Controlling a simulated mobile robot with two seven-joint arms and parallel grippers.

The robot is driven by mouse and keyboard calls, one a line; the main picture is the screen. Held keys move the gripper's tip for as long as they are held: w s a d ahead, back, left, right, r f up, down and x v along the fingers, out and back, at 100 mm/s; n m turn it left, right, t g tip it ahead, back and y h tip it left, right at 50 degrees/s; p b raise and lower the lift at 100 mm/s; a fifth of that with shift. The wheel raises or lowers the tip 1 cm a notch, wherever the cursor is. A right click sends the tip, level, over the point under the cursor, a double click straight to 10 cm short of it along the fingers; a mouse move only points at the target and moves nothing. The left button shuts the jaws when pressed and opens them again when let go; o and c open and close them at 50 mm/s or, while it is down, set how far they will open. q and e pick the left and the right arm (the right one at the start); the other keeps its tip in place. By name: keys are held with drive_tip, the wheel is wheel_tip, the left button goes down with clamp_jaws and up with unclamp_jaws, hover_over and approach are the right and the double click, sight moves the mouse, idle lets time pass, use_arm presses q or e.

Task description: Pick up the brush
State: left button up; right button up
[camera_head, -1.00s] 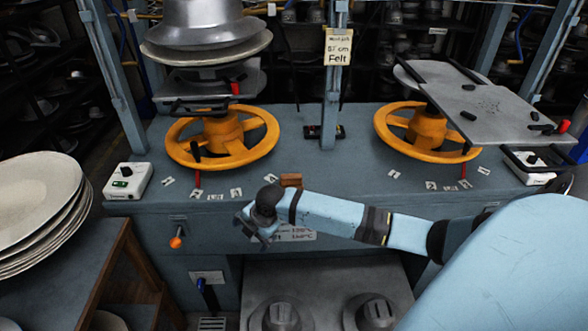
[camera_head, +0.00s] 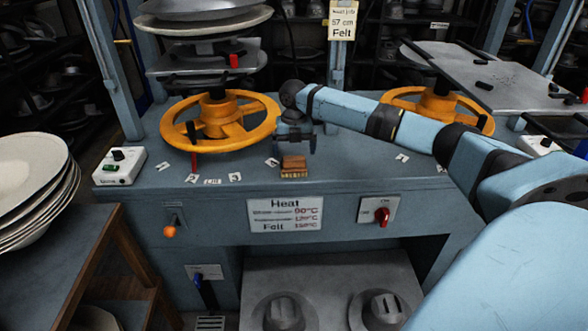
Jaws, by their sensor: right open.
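The brush (camera_head: 294,168) is a small block with a brown top and paler bristles below. It sits on the grey-blue press table near its front edge, right of the left yellow wheel. My right gripper (camera_head: 295,145) is open and empty. It hangs just behind and above the brush in the picture, pointing down. I cannot tell how far apart they are in depth. My left gripper is not in view.
A yellow handwheel (camera_head: 220,122) with a red-tipped lever stands left of the gripper. Another yellow wheel (camera_head: 437,106) is partly behind my right arm. A white control box (camera_head: 119,166) sits at the left. Stacked pale plates (camera_head: 30,190) stand at far left.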

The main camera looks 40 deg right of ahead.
sight(294, 166)
drive_tip(key=shift+f+b, duration=0.45)
drive_tip(key=shift+f, duration=3.1)
drive_tip(key=shift+r, duration=0.1)
drive_tip(key=c, duration=0.8)
